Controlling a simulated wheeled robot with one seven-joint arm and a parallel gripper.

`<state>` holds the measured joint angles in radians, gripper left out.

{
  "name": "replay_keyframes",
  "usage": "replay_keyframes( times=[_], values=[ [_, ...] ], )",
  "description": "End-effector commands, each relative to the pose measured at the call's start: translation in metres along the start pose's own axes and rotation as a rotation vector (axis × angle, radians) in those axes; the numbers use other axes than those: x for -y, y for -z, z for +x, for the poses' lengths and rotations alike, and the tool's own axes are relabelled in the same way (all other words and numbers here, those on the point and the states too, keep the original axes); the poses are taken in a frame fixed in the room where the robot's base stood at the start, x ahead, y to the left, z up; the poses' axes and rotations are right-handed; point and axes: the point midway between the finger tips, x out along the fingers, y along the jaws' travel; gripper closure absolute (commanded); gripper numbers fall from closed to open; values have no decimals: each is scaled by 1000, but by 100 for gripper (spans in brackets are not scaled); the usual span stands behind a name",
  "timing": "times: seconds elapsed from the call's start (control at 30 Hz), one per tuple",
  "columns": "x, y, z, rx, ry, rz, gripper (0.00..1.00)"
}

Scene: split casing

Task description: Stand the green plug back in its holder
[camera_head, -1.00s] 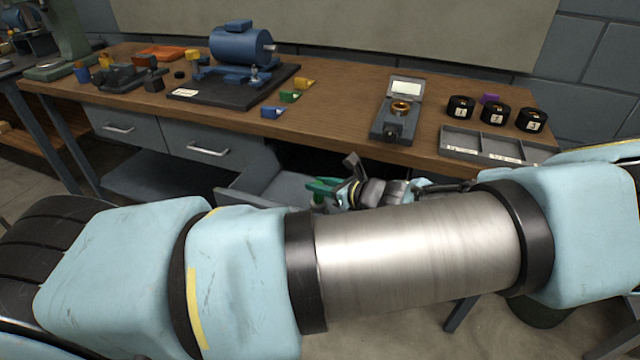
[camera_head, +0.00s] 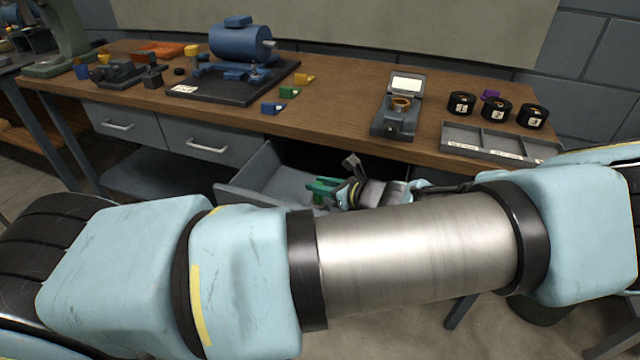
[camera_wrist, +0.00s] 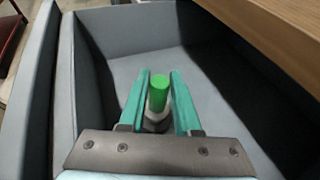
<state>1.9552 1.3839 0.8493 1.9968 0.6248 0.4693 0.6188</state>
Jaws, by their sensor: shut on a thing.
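The green plug (camera_wrist: 159,86) has a bright green round top over a pale body. In the wrist view it stands between the two teal fingers of my gripper (camera_wrist: 160,77), which is shut on it. In the head view my gripper (camera_head: 322,184) is low inside the open drawer (camera_head: 240,191), with a small green part of the plug (camera_head: 318,198) below the fingers. The grey drawer floor (camera_wrist: 130,65) lies beyond the plug in the wrist view. A darker grey shape sits under the plug; I cannot tell whether it is the holder. My arm hides part of the drawer.
The wooden bench edge (camera_wrist: 275,40) overhangs the drawer at the right. On the bench are a blue motor (camera_head: 240,45) on a black board, a small open case (camera_head: 398,118), several black numbered rolls (camera_head: 497,107) and a grey tray (camera_head: 500,143). The drawer's far floor looks empty.

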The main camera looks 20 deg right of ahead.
Motion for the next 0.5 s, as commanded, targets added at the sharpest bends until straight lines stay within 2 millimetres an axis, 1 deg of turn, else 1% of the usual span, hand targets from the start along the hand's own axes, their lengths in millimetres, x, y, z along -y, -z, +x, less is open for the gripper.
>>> replay_keyframes(
  times=[0.5],
  values=[
    [0, 7, 3, 1, 0, 0, 100]
  ],
)
